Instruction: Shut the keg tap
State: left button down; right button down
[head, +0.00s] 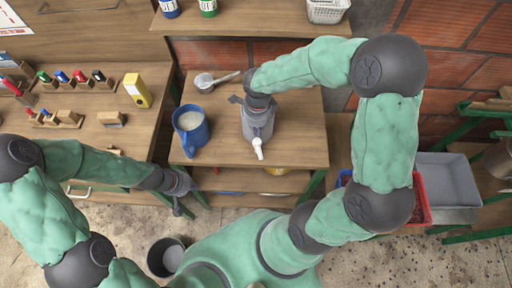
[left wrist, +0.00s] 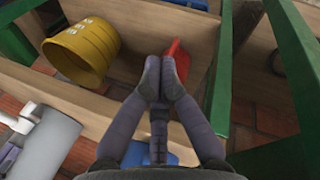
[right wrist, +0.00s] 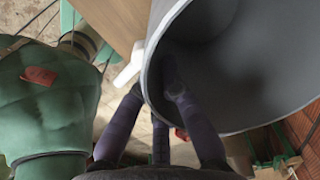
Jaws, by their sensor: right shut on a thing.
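The grey keg (head: 258,120) stands on the table with its white tap (head: 259,152) on the side facing me. The tap also shows in the right wrist view (right wrist: 130,68), left of the keg's open mouth. I cannot tell whether the tap is open or shut. My right gripper (head: 258,98) is at the keg's top and shut on its rim, one finger inside and one outside; the keg fills the right wrist view (right wrist: 165,40). My left gripper (head: 180,192) is shut and empty, low beside the table's left front; its fingertips (left wrist: 161,80) are together.
A blue jug (head: 190,130) with pale contents stands left of the keg, and a metal scoop (head: 204,82) lies behind it. A yellow bucket (left wrist: 82,48) sits on the shelf below. A dark bin (head: 166,256) stands on the floor. The table's right side is clear.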

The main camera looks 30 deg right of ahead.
pick_arm(q)
jog(key=w+d+r+m+h, duration=0.1)
jog(key=w+d+r+m, duration=0.1)
jog(key=d+r, duration=0.8)
jog(key=m+g+h, duration=0.1)
jog(key=m+g, duration=0.1)
send_near(259, 150)
jog(key=shift+h, duration=0.3)
jog(key=x, duration=0.3)
jog(key=s+x, duration=0.1)
jog(key=x, duration=0.3)
jog(key=shift+s+a, duration=0.15)
jog(key=shift+a, duration=0.05)
